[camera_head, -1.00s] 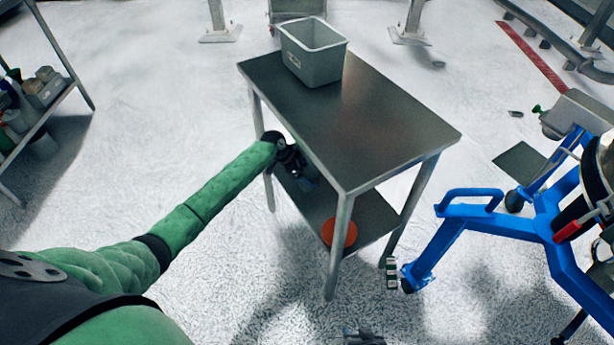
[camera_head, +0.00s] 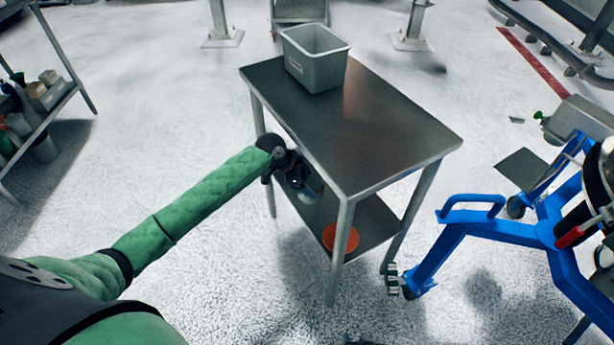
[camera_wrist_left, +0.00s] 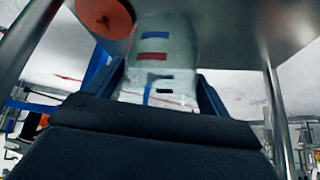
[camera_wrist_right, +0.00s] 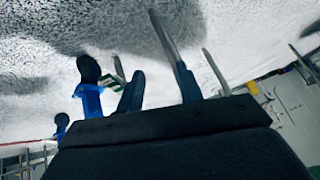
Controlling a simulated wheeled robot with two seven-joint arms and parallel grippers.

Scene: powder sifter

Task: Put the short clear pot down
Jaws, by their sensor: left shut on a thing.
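My left gripper (camera_head: 292,178) reaches in at the left side of the steel table (camera_head: 375,125), between its top and its lower shelf (camera_head: 376,222). It is shut on the short clear pot (camera_head: 311,190), which shows small at the fingertips. In the left wrist view the clear pot (camera_wrist_left: 155,65), with blue, red and black marks, sits between the fingers (camera_wrist_left: 160,88). I cannot tell whether its base touches the shelf. My right gripper (camera_wrist_right: 160,85) is open and empty in the right wrist view, above the floor.
An orange round object (camera_head: 341,237) lies on the lower shelf near the front leg. A grey bin (camera_head: 315,62) stands on the tabletop. A blue frame (camera_head: 480,228) stands at the right. The table legs are close to my left arm.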

